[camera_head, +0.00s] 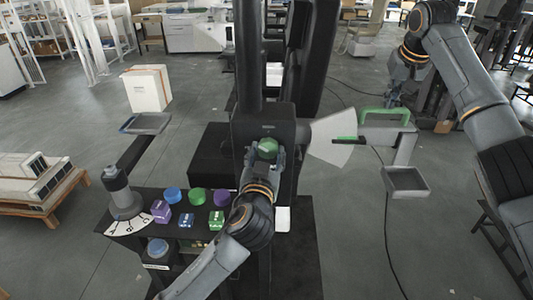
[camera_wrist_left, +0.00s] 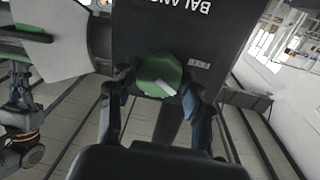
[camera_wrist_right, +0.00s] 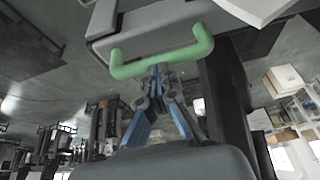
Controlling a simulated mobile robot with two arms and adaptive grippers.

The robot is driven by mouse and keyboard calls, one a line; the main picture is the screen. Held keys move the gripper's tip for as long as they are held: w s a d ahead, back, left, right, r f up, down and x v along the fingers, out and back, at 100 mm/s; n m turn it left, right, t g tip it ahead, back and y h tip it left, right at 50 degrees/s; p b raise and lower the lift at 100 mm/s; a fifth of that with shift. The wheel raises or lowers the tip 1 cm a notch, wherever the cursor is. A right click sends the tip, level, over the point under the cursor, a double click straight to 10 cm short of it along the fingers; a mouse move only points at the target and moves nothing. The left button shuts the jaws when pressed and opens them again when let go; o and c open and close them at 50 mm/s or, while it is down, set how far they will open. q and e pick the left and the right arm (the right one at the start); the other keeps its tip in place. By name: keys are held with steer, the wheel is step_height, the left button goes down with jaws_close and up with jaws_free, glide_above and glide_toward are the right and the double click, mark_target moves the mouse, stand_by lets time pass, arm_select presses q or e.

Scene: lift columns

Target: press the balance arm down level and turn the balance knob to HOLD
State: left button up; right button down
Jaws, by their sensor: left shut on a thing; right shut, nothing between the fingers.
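The round green balance knob (camera_head: 267,146) is on the front of the dark balance box (camera_head: 243,128). My left gripper (camera_head: 264,160) is shut on it, with one finger on each side. In the left wrist view the knob (camera_wrist_left: 158,74) has a white mark pointing to the lower right. A small label (camera_wrist_left: 198,64) beside it is too small to read. The balance arm (camera_head: 380,134) extends right of the box and carries a green handle (camera_head: 385,115). My right gripper (camera_wrist_right: 158,72) is shut and empty, its fingertips at the handle's bar (camera_wrist_right: 165,60); contact is hard to tell.
A white fan-shaped scale (camera_head: 333,146) with a green mark is beside the box. A grey tray (camera_head: 405,182) hangs on the right. A white block (camera_head: 146,88) is above a left tray (camera_head: 145,124). Several coloured pieces and a grey lever (camera_head: 122,195) occupy the dark bench.

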steer(key=shift+f, duration=0.1)
arm_select(q)
steer(key=m, duration=0.5)
steer(key=shift+m, duration=0.3)
steer(key=m+y, duration=0.1)
steer(key=m, duration=0.4)
steer(key=shift+a+r+g, duration=0.1)
steer(key=shift+r+g, duration=0.05)
steer(key=shift+g, duration=0.25)
arm_select(e)
steer(key=shift+d, duration=0.1)
arm_select(q)
steer(key=o, duration=1.1)
steer(key=shift+o, duration=0.2)
